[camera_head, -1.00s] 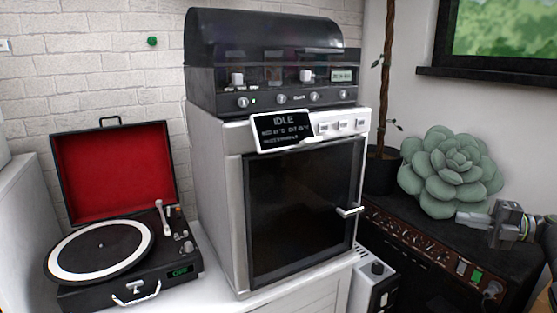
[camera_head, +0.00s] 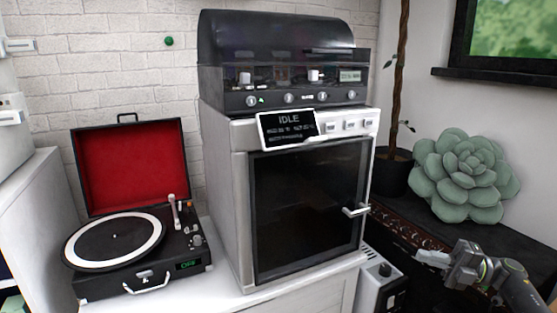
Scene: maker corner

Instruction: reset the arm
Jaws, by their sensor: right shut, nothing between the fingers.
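My right gripper (camera_head: 432,258) comes in from the lower right corner, in front of the dark amplifier-like cabinet. Its fingers are shut, point left, and hold nothing. It is apart from the white machine with the dark glass door (camera_head: 305,210), to the right of that door's handle (camera_head: 356,210). The machine's door is shut and its display (camera_head: 287,129) reads IDLE. My left gripper is not in view.
An open record player (camera_head: 115,240) with a red-lined lid stands left on the white cabinet. A black grill-like unit (camera_head: 283,62) sits on top of the machine. A green succulent (camera_head: 463,175) and a potted trunk (camera_head: 397,170) stand at right.

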